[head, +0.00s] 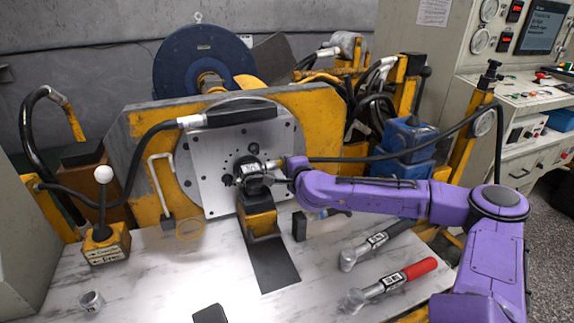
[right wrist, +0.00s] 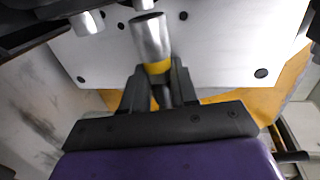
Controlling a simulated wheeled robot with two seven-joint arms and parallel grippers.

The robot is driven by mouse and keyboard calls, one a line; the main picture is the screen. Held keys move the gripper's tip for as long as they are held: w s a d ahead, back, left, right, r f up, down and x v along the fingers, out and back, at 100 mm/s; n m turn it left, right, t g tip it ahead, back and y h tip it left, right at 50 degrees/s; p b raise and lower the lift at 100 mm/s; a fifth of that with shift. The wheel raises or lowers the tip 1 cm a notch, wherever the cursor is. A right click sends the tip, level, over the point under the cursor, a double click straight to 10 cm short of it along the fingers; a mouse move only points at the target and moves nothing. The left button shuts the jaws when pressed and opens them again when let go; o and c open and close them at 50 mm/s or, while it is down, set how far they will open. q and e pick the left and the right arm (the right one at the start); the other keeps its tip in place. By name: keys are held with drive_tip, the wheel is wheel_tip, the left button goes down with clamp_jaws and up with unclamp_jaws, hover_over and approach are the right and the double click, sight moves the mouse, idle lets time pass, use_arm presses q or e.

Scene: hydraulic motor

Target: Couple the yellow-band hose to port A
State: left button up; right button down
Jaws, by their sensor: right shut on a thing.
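My right gripper (head: 283,173) is shut on the yellow-band hose (head: 400,155), which arcs in from the right. In the right wrist view the hose's bare metal end (right wrist: 151,38) and yellow band (right wrist: 157,67) stick out ahead of my right gripper (right wrist: 158,92). The dark motor (head: 252,178) sits on a yellow bracket before the metal plate. Two silver stubs, one on the left (right wrist: 87,22) and one in the middle (right wrist: 143,4), show at the top of the right wrist view. I cannot read which is port A. The hose end looks close to the middle stub; contact is unclear. My left gripper is not in view.
A second hose with a silver end (head: 190,121) lies by the plate's upper left. A white-knobbed lever (head: 104,200) stands on the left. The front left is mostly clear.

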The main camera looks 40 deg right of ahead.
drive_tip(key=shift+w+a, duration=0.1)
drive_tip(key=shift+a, duration=0.25)
drive_tip(key=shift+a, duration=0.25)
drive_tip(key=shift+w, duration=0.1)
drive_tip(key=c, duration=0.8)
unclamp_jaws()
drive_tip(key=shift+a, duration=0.1)
drive_tip(key=shift+c, duration=0.2)
